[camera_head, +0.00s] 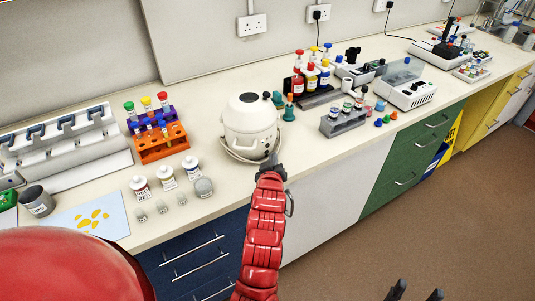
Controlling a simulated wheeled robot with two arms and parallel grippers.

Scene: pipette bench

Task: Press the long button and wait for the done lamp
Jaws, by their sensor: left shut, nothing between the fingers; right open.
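A white rounded machine (250,126) with a domed lid stands on the bench in the middle of the head view. My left gripper (271,163) is shut and empty at the lower right front of this machine, close to its base. I cannot tell whether it touches the machine. I cannot make out a long button or a done lamp; the gripper and arm may hide part of the machine's front. My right gripper (415,291) is open and empty at the bottom right, over the floor, with only its fingers showing.
A grey rack (343,122) and a white box device (406,92) stand to the right. The bench's front edge runs under my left arm. The floor (440,220) at right is clear.

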